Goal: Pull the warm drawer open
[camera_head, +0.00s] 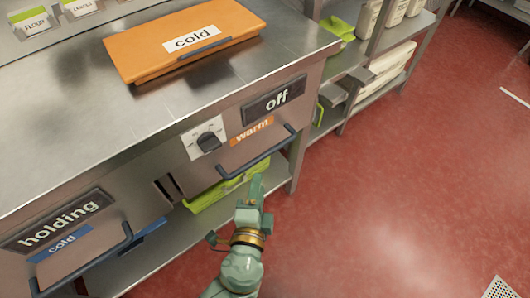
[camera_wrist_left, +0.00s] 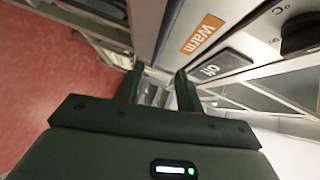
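The warm drawer is the grey front with an orange "warm" label (camera_head: 252,131) at the right end of the counter. It looks shut. Its dark bar handle (camera_head: 258,155) runs along the front below the label. My left gripper (camera_head: 257,188) is just below and in front of the handle, apart from it in the head view. In the left wrist view the two fingers (camera_wrist_left: 160,78) are spread with nothing between them. The dark handle (camera_wrist_left: 169,30) shows just beyond the fingertips there, beside the "warm" label (camera_wrist_left: 203,35). My right gripper is not in view.
A cold drawer with a blue label (camera_head: 62,243) is at the left. A knob (camera_head: 209,141) and an "off" sign (camera_head: 275,100) are on the counter front. An orange lid marked "cold" (camera_head: 190,42) lies on top.

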